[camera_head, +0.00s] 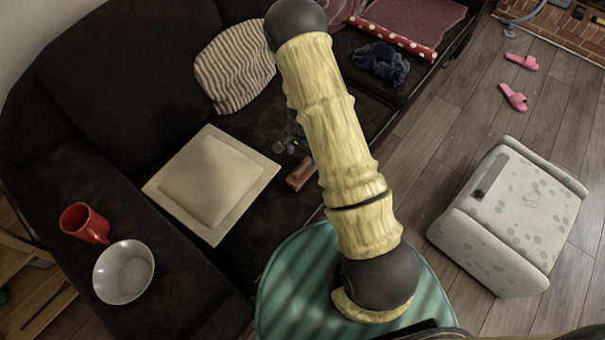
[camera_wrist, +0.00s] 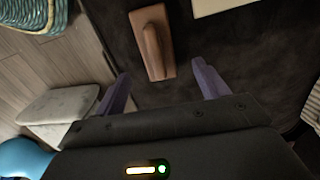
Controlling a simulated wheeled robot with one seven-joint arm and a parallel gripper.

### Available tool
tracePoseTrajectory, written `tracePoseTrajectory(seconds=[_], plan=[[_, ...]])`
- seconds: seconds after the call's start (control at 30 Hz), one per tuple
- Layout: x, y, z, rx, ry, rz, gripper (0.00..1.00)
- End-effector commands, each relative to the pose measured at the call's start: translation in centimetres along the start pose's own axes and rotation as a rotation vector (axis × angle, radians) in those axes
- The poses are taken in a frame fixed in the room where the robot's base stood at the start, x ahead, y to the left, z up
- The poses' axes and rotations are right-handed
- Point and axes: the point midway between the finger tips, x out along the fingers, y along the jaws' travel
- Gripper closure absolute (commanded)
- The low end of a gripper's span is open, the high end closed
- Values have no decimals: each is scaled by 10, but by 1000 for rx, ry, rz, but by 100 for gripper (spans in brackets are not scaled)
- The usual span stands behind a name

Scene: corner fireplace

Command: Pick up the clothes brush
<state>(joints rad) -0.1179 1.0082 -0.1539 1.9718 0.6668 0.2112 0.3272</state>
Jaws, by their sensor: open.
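The clothes brush (camera_wrist: 153,42), a brown wooden block with a raised handle, lies on the dark sofa seat. In the wrist view it is just beyond my gripper (camera_wrist: 161,76), whose two purple fingers are spread apart with nothing between them. The brush is ahead of the fingertips and lies roughly in line with the gap. In the head view the brush (camera_head: 300,173) shows beside my arm, which partly blocks the sofa there. I cannot make out my gripper clearly in the head view.
A cream square cushion (camera_head: 212,180) lies on the seat left of the brush. A striped pillow (camera_head: 234,66) and dark crumpled cloth (camera_head: 380,63) are farther back. A pale patterned stool (camera_head: 512,215) stands on the floor.

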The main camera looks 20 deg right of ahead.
Motion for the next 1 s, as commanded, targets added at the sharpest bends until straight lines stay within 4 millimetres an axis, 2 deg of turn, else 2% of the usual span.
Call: tracePoseTrajectory(seconds=[0.03, 0.2, 0.67, 1.0], plan=[[12, 1, 0, 2, -2, 2, 27], [36, 1, 0, 0, -2, 1, 27], [45, 1, 1, 0, 0, 0, 27], [89, 5, 6, 1, -1, 1, 27]])
